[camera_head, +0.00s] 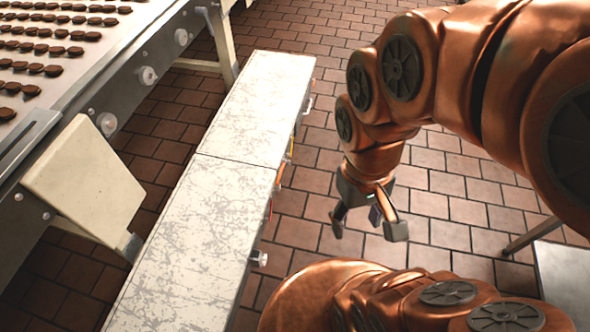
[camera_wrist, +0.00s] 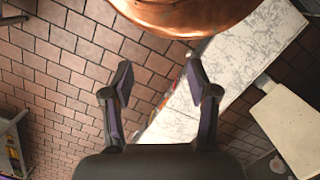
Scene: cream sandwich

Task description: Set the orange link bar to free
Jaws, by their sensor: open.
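A small orange piece (camera_head: 280,175), likely the orange link bar, shows edge-on at the right side of the long white-topped cabinet (camera_head: 232,185) in the head view. Its position, free or not, cannot be told from this angle. My gripper (camera_head: 367,224) hangs over the tiled floor to the right of the cabinet, apart from it. Its two fingers are spread and empty. In the wrist view my gripper (camera_wrist: 159,69) also shows open, with bare floor and the cabinet's edge beyond the fingers. The cabinet's front face is mostly hidden.
A yellow piece (camera_head: 290,149), a red piece (camera_head: 270,208) and a pale knob (camera_head: 259,258) stick out along the same cabinet side. A conveyor (camera_head: 150,70) with dark biscuits stands left. A grey table (camera_head: 565,283) is at lower right. Floor (camera_head: 455,210) around the gripper is clear.

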